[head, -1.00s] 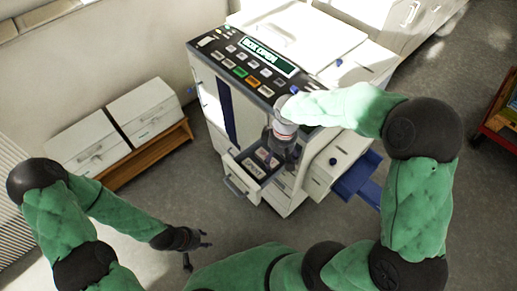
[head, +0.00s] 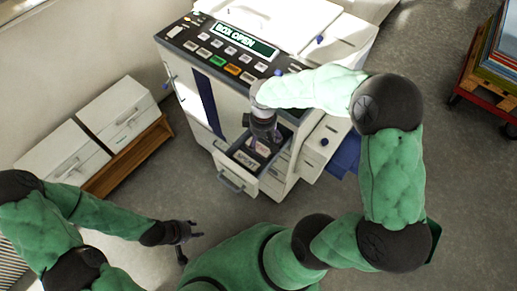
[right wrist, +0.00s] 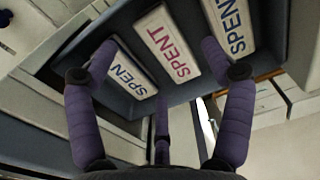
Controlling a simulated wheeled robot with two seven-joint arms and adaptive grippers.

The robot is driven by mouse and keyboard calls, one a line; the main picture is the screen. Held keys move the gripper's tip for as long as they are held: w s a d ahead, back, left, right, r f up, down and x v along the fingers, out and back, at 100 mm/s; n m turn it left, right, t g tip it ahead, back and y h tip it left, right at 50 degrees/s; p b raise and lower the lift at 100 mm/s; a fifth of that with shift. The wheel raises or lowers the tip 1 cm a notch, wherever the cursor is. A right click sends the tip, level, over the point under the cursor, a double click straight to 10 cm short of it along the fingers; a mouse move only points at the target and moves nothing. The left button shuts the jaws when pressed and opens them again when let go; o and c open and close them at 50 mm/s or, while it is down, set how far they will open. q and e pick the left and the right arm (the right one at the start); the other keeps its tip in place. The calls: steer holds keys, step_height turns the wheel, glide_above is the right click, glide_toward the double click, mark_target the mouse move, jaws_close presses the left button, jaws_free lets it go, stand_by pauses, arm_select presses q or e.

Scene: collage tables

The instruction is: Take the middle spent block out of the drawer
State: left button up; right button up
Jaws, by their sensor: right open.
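The open drawer (head: 237,181) sticks out of the front of the white machine (head: 290,20). In the right wrist view its dark tray (right wrist: 272,40) holds three white blocks in a row. The middle spent block (right wrist: 166,45) has red lettering. The left block (right wrist: 130,75) and right block (right wrist: 229,22) have blue lettering. My right gripper (head: 262,140) is over the drawer, pointing down. In the right wrist view its purple fingers (right wrist: 157,60) are spread on either side of the middle block, holding nothing. My left gripper (head: 190,238) hangs empty, fingers apart, left of the machine's front.
The machine's display (head: 245,38) reads BOX OPEN above rows of buttons. White cabinets (head: 122,112) stand on a wooden bench (head: 128,158) at the left. A red cart (head: 487,90) with stacked boards is at the right. Floor between is clear.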

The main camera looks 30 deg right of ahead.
mark_target(263, 147)
step_height(263, 147, down, 5)
steer(key=shift+r+b, duration=0.2)
steer(key=shift+b, duration=0.65)
steer(key=shift+s, duration=0.1)
steer(key=c, duration=1.1)
steer(key=shift+o, duration=0.2)
steer(key=shift+r, duration=0.15)
